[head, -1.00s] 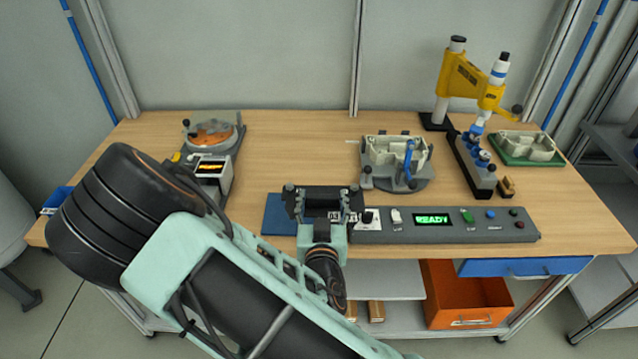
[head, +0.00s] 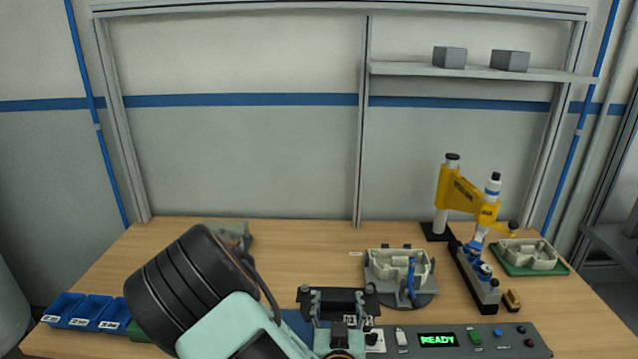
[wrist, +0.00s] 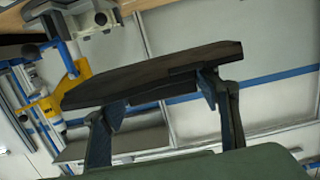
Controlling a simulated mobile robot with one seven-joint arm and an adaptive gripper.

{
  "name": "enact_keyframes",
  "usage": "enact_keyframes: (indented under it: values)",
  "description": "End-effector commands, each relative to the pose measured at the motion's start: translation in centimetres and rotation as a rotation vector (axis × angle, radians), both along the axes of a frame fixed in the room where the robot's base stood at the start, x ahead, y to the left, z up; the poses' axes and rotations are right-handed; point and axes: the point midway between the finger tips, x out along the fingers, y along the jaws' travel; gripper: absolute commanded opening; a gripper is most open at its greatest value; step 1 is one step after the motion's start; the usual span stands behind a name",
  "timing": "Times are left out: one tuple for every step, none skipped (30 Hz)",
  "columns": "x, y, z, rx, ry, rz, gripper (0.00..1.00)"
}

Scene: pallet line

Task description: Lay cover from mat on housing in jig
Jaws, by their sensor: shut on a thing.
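My gripper (head: 338,300) is above the bench's front part, left of the jig, partly over the blue mat (head: 294,322). In the wrist view its fingers (wrist: 160,100) are shut on a dark, flat cover (wrist: 150,74), held tilted in the picture. The cover is apart from the housing.
A control panel reading READY (head: 437,340) lies along the front edge. Right of the jig are a yellow press arm (head: 455,190), a grey block with blue knobs (head: 478,280) and a green mat with another pale housing (head: 529,254). Blue bins (head: 90,310) stand at left.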

Motion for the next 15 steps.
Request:
enact_keyframes:
  values:
    - [1.1,-0.6,1.4,0.009,-0.009,-0.005,0.31]
    - [1.7,-1.0,2.1,0.008,-0.009,-0.004,0.31]
    - [2.3,-1.3,2.9,0.008,-0.009,0.0,0.31]
    - [2.8,-1.6,3.6,0.008,-0.009,0.003,0.31]
    - [3.2,-2.0,4.2,0.006,-0.008,0.005,0.31]
    - [3.8,-2.4,5.1,0.007,-0.009,0.009,0.31]
    - [4.1,-2.8,5.8,0.006,-0.009,0.012,0.31]
    - [4.5,-3.2,6.4,0.007,-0.009,0.013,0.31]
    - [4.9,-3.7,7.3,0.005,-0.009,0.017,0.31]
    - [5.2,-4.1,8.0,0.006,-0.009,0.019,0.31]
    - [5.5,-4.5,8.7,0.006,-0.009,0.022,0.31]
    - [5.8,-5.1,9.5,0.004,-0.009,0.026,0.31]
    - [6.0,-5.5,10.1,0.005,-0.009,0.028,0.31]
    - [6.2,-5.9,10.7,0.004,-0.008,0.03,0.31]
    - [6.5,-6.4,11.5,0.002,-0.008,0.032,0.31]
